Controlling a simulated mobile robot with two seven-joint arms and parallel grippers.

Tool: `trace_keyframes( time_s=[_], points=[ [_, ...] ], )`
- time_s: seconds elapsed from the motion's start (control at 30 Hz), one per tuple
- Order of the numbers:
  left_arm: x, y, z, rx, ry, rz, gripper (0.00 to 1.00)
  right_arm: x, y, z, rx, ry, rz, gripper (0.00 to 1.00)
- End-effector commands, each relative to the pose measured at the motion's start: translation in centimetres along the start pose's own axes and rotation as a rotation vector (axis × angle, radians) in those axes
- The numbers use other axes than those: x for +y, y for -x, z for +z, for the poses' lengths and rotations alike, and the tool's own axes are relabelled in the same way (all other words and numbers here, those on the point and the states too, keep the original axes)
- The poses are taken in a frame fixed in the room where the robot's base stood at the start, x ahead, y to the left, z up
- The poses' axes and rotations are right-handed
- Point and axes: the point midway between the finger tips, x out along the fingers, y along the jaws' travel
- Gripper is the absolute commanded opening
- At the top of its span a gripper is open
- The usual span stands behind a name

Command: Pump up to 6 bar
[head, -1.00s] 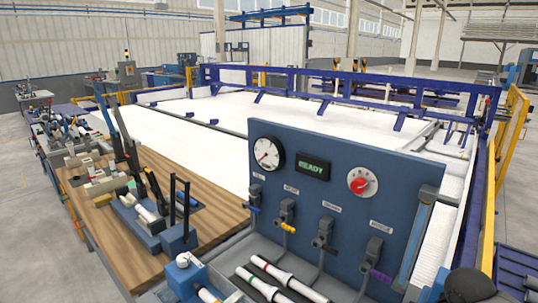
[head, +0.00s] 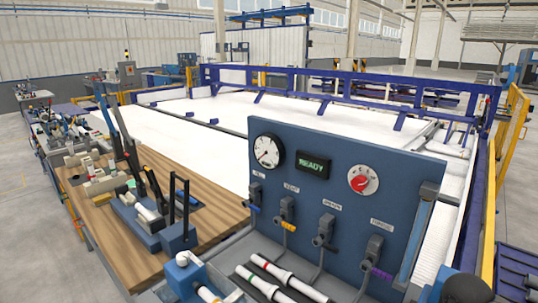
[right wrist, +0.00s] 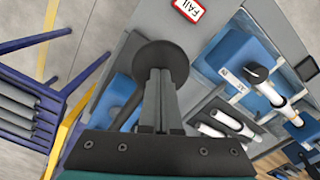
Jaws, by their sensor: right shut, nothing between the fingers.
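A blue panel (head: 340,235) stands at the front right in the head view. It carries a round white pressure gauge (head: 267,152), a display reading READY (head: 313,165) and a red dial (head: 362,180). The gauge needle is too small to read exactly. Below are several valves with blue, orange (head: 289,226), black and purple (head: 381,273) handles. In the right wrist view a round black knob (right wrist: 150,60) lies beyond my right gripper (right wrist: 160,73). The fingers are shut and empty, overlapping the knob; contact cannot be told. A dark rounded shape (head: 468,284) shows at the head view's bottom right. My left gripper is out of view.
White pipes (head: 275,272) lie in front of the panel. A wooden bench (head: 120,232) with tools and clamps stands at the left. A blue-framed white table (head: 190,140) fills the area behind. In the right wrist view, a FAIL label (right wrist: 188,10) and blue fixtures (right wrist: 238,50) lie nearby.

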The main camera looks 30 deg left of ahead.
Motion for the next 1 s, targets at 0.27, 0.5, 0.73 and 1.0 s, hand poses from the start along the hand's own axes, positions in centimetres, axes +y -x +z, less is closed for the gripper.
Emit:
trace_keyframes(
  time_s=[0.27, 0.5, 0.73, 1.0],
  points=[
    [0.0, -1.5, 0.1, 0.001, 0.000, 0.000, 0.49, 0.1, -2.8, -0.2, 0.001, 0.000, 0.000, 0.00],
    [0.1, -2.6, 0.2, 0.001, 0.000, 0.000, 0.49, 0.2, -5.0, -0.3, 0.001, 0.000, 0.000, 0.00],
    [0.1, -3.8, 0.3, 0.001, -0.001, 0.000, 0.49, 0.2, -7.0, -0.4, 0.001, 0.000, 0.000, 0.00],
    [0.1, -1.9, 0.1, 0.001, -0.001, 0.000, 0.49, 0.2, -5.4, -0.3, 0.000, 0.001, 0.000, 0.00]
  ],
)
